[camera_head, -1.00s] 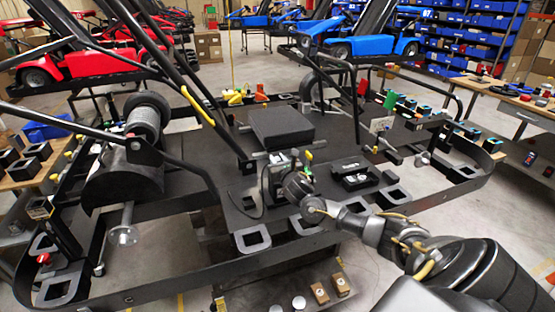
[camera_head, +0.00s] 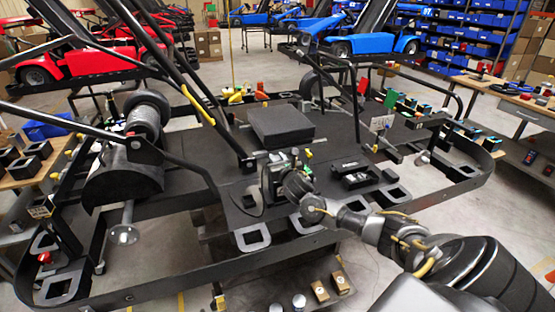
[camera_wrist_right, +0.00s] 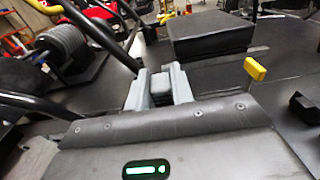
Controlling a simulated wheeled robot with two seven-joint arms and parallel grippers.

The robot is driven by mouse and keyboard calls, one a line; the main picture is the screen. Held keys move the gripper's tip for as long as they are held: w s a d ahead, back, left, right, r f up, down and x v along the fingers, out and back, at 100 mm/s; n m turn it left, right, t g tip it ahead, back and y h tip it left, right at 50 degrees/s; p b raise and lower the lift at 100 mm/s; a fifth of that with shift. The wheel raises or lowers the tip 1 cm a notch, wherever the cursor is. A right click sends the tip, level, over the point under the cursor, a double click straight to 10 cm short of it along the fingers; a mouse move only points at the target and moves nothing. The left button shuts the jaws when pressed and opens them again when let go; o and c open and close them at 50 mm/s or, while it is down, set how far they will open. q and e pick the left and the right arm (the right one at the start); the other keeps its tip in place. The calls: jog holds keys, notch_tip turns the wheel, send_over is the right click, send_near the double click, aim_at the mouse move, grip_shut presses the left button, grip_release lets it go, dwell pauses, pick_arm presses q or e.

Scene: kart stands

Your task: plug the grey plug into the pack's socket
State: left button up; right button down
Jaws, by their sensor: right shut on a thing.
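My right gripper (camera_wrist_right: 159,93) shows in the right wrist view with its two grey fingers shut on a small grey block, the grey plug (camera_wrist_right: 160,86). In the head view my right gripper (camera_head: 272,180) is low over the kart's black floor plate, and the plug is too small and covered to make out. A square black box (camera_head: 282,127), possibly the pack, lies behind the gripper; it also shows in the wrist view (camera_wrist_right: 210,36). No socket can be made out, and I cannot tell whether the plug touches anything. My left gripper is not in view.
A yellow-topped part (camera_wrist_right: 255,69) stands right of the fingers. A smaller black box with a pale label (camera_head: 352,174) lies to the right on the plate. Black frame tubes (camera_head: 205,110) rise on the left, near a ribbed cylinder (camera_head: 125,170).

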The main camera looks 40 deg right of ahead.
jog(key=shift+p, duration=0.3)
dwell(0.7)
jog(key=shift+f+b, duration=0.95)
jog(key=shift+f, duration=0.35)
jog(key=c, duration=1.2)
grip_release()
jog(key=shift+o, duration=0.4)
jog(key=shift+r, duration=0.1)
jog(key=shift+s, duration=0.1)
jog(key=b+v, duration=0.2)
jog(key=v, duration=0.8)
jog(key=shift+s, duration=0.35)
jog(key=shift+a, duration=0.15)
